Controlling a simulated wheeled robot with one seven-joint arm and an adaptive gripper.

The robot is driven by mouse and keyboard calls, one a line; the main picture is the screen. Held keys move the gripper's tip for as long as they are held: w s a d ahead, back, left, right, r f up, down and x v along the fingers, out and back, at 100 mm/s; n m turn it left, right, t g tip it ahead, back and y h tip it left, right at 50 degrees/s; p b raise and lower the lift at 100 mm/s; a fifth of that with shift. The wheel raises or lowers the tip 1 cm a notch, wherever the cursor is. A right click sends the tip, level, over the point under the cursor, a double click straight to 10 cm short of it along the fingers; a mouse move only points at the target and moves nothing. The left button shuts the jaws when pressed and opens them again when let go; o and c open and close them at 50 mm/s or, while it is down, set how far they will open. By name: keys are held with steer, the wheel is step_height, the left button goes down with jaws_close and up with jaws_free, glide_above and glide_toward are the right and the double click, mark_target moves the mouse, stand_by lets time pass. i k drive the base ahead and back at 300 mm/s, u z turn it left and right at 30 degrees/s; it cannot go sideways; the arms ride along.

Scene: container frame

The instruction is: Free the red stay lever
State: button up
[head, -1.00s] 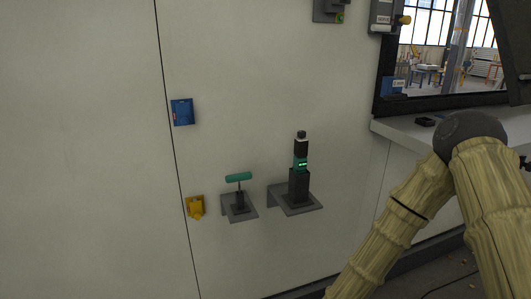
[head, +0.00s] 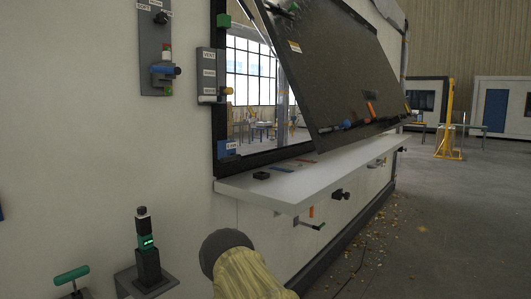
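A dark hatch panel (head: 345,75) hangs tilted open over a window opening. Small coloured parts sit along its lower edge, among them an orange-red piece (head: 371,108) and a blue piece (head: 347,124). I cannot tell for sure which part is the red stay lever. An orange piece (head: 311,211) and a dark handle (head: 312,225) show below the white shelf (head: 305,180). My gripper is not in view; only a part of my arm shows at the bottom middle.
A control plate (head: 155,45) with a blue handle and a labelled grey box (head: 207,75) are on the wall. A green T-handle (head: 71,275) and a black device (head: 147,258) on a bracket are lower left. The floor at right is open, with scattered debris (head: 385,225).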

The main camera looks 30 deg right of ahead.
mark_target(361, 122)
steer(key=z, duration=1.65)
